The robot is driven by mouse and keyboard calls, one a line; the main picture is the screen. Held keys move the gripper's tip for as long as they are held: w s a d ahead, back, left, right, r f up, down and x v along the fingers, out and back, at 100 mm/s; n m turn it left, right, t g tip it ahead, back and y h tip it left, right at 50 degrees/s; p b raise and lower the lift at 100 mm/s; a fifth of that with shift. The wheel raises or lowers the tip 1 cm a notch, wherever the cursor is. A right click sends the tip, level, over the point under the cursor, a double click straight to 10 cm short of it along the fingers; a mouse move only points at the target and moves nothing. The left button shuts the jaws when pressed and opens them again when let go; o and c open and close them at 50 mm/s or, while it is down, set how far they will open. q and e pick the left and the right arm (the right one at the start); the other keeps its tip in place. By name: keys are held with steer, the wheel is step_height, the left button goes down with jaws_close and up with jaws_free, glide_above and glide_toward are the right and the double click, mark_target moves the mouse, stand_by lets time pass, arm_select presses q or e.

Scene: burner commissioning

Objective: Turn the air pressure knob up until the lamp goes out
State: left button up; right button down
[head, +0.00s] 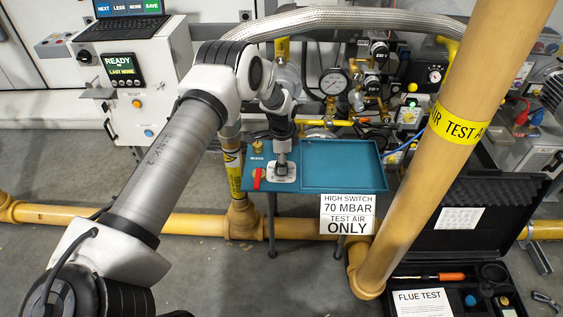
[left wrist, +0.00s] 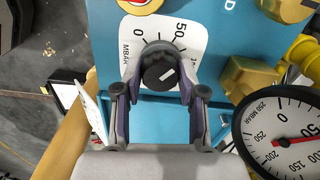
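The black air pressure knob (left wrist: 160,68) sits on a white scale plate (left wrist: 190,30) marked MBAR, with 0 and 50 readable. A pale line on its face points to the upper right in the left wrist view. My left gripper (left wrist: 160,84) has one finger on each side of the knob and appears closed on it. In the head view my left gripper (head: 281,158) comes down over the scale plate (head: 284,180) and hides the knob. My right gripper is out of view.
A pressure gauge (head: 333,82) stands behind the teal panel (head: 340,160); a gauge face also shows close by in the left wrist view (left wrist: 285,140). A thick yellow pipe (head: 440,150) rises at right.

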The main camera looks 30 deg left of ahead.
arm_select(q)
steer(key=shift+o, duration=1)
step_height(320, 180, up, 12)
